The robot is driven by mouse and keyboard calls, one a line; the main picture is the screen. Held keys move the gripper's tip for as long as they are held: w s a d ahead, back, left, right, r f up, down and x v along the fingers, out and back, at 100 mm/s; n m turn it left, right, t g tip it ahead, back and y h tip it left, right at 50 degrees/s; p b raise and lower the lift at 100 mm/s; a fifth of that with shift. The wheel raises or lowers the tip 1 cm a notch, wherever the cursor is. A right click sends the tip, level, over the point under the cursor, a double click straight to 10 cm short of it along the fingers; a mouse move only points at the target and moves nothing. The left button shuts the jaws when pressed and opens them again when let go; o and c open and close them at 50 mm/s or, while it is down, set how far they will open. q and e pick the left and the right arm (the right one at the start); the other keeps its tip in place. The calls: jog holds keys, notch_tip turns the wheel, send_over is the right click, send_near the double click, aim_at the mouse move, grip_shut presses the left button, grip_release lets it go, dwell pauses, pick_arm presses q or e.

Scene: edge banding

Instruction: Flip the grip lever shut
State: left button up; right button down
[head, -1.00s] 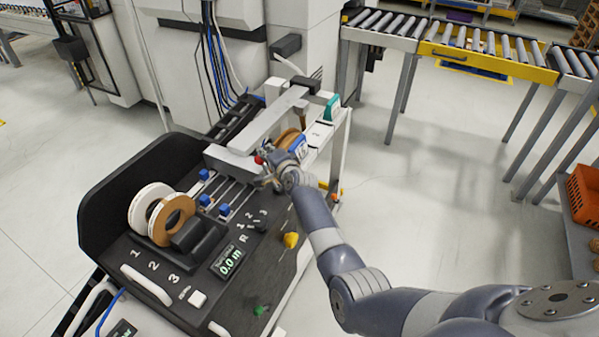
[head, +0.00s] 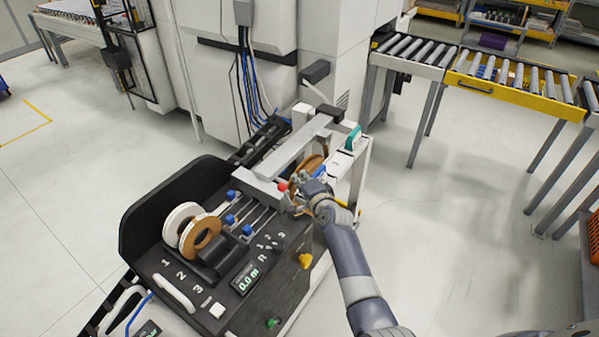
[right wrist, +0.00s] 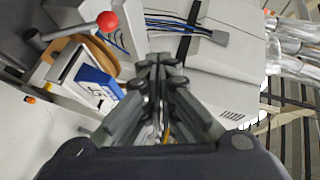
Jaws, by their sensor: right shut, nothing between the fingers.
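The grip lever ends in a red ball knob (head: 283,187), at the right end of the grey crossbar on the black edge-banding machine. In the right wrist view the red knob (right wrist: 107,21) sits on a dark metal bar at the upper left. My right gripper (head: 298,203) is right beside the knob in the head view and partly hides that area. In the right wrist view its fingers (right wrist: 160,66) are together and empty, to the right of and below the knob, apart from it. My left gripper is not in view.
Blue clamps (head: 230,219), tape reels (head: 187,228) and a yellow knob (head: 305,260) are on the machine. A roller conveyor (head: 500,75) stands behind right. Floor to the right is clear.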

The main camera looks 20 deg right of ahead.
jog(key=shift+s+a+r, duration=0.2)
jog(key=shift+s+r, duration=0.05)
jog(key=shift+s, duration=0.25)
jog(key=shift+s+d, duration=0.1)
jog(key=s+a+f+n+g+b, duration=0.1)
jog(key=s+f+n+g+b, duration=0.15)
jog(key=s+f, duration=0.9)
jog(key=s+a+f+n+g+b, duration=0.15)
jog(key=s+f+n+b, duration=0.35)
jog(key=f, duration=1.1)
jog(key=s+f+n+g+b, duration=0.1)
jog(key=s+f+n+g, duration=0.15)
jog(key=s+f, duration=0.95)
jog(key=s+d+f+n+g+b, duration=0.1)
jog(key=s+f+n+g+b, duration=0.1)
jog(key=s+f, duration=0.5)
jog(key=s+d+f+n+g+b, duration=0.1)
jog(key=s+f, duration=0.6)
jog(key=s, duration=0.8)
jog(key=s+d+f+n+g+b, duration=0.1)
jog(key=s+f+n+g+b, duration=0.2)
jog(key=s+f, duration=0.4)
jog(key=s+n+g, duration=0.1)
jog(key=s, duration=0.4)
jog(key=shift+f+n+h, duration=0.2)
jog(key=shift+n+h, duration=0.1)
jog(key=shift+h, duration=0.1)
jog(key=shift+s+d, duration=0.1)
